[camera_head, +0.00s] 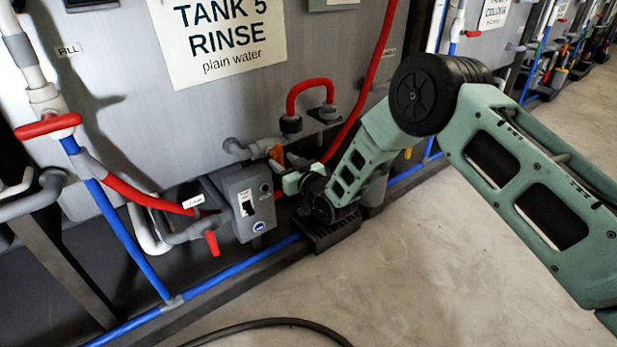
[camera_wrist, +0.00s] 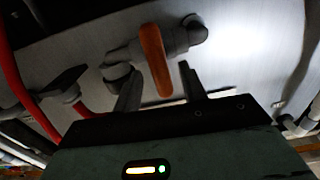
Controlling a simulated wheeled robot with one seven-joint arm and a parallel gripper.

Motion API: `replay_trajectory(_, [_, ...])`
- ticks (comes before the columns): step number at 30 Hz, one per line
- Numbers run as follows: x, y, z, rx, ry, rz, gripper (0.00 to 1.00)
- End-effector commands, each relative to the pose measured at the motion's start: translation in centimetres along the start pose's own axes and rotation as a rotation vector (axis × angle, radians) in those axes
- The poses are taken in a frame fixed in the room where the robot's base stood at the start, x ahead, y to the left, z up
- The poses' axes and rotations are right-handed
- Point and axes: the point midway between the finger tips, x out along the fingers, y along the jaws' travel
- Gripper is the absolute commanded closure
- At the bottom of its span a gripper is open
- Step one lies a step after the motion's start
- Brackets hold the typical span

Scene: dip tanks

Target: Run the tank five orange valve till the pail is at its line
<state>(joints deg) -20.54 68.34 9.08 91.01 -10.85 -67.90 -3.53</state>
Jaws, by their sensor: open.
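The orange valve handle (camera_head: 277,154) is on the grey pipework low on the front of tank five, below its "TANK 5 RINSE plain water" sign (camera_head: 222,35). My gripper (camera_head: 287,174) is close beside it and partly hides it. In the wrist view the orange handle (camera_wrist: 155,60) stands between the two dark fingers of my gripper (camera_wrist: 160,82). The fingers are apart, with a gap on either side of the handle, and I cannot tell whether either touches it. I cannot make out the pail or its line in either view.
A grey switch box (camera_head: 245,202) is just left of my gripper. Red-handled valves (camera_head: 48,126) and (camera_head: 212,243) are on the left pipes. A dark ribbed tray (camera_head: 330,232) is below my wrist. A black hose (camera_head: 270,323) lies on otherwise clear floor.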

Motion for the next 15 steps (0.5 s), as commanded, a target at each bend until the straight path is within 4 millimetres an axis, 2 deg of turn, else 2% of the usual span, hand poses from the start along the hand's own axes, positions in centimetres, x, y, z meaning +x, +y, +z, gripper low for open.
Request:
replay_trajectory(1, [-1.3,0.0,-0.4,0.000,-0.005,0.001,0.58])
replay_trajectory(9, [-7.7,0.1,-0.3,0.001,-0.005,0.001,0.58])
replay_trajectory(15, [-11.1,0.1,-0.1,0.000,-0.003,0.002,0.58])
